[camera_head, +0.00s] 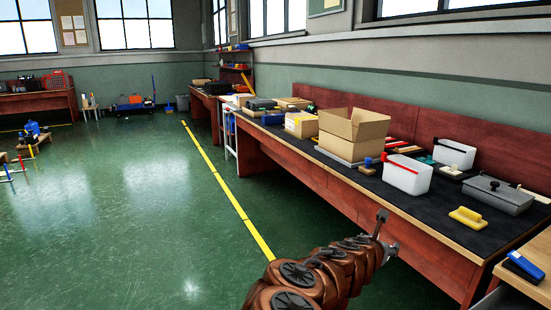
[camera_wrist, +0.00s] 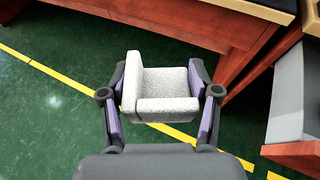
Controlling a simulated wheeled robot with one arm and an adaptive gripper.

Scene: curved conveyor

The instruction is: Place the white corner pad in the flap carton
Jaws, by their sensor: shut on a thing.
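The white corner pad (camera_wrist: 165,92) is a speckled L-shaped block in the wrist view. My gripper (camera_wrist: 161,100) is shut on it, with a finger on each side. The pad hangs over the green floor beside the bench. In the head view my gripper (camera_head: 387,232) is in front of the bench's front edge, and the pad cannot be made out there. The flap carton (camera_head: 351,137) is an open brown box with raised flaps on the bench, farther back and left of my gripper. Its inside is hidden from this angle.
The bench (camera_head: 320,180) has a dark mat. A closed carton (camera_head: 300,124) is left of the flap carton.

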